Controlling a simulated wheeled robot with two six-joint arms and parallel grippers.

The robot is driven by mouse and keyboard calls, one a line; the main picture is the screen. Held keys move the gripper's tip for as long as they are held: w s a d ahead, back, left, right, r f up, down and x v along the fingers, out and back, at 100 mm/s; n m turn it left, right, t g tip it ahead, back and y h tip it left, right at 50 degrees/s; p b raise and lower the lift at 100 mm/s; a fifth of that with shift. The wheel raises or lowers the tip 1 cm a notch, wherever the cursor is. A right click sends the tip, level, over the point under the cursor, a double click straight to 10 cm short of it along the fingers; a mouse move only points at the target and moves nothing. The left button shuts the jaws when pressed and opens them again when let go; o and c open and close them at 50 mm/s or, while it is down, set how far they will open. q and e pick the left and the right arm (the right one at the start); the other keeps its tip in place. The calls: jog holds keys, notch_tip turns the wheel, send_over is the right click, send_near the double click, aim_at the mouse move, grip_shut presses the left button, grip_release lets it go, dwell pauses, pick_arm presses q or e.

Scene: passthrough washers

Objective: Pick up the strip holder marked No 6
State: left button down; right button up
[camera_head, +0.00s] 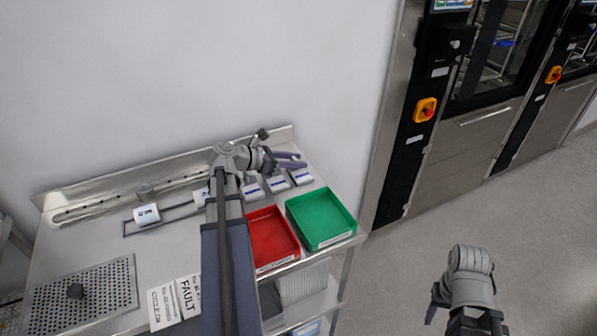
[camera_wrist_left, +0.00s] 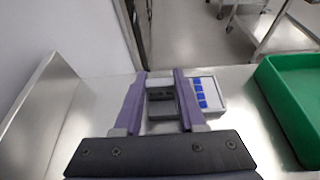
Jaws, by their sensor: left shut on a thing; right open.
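Three small white strip holders with blue marks stand in a row on the steel bench: the left one (camera_head: 253,190), the middle one (camera_head: 278,184) and the right one (camera_head: 301,176). Their numbers are too small to read. My left gripper (camera_head: 298,159), with purple fingers, is just behind the row at its right end. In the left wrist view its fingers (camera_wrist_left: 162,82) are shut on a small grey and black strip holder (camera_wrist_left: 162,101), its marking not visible. A white holder with blue squares (camera_wrist_left: 205,93) stands close beside the right finger. My right gripper (camera_head: 476,322) is open and empty over the floor.
A red tray (camera_head: 272,262) and a green tray (camera_head: 346,233) sit in front of the holders; the green one also shows in the left wrist view (camera_wrist_left: 279,95). A white block (camera_head: 147,214) stands on a rail further left. Signs (camera_head: 175,302) lie near the front edge. Washers (camera_head: 470,125) stand right.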

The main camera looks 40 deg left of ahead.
aim_at(295, 158)
dwell(0.4)
pick_arm(q)
notch_tip(295, 158, up, 10)
jog(key=p, duration=1)
jog(key=shift+r, duration=0.1)
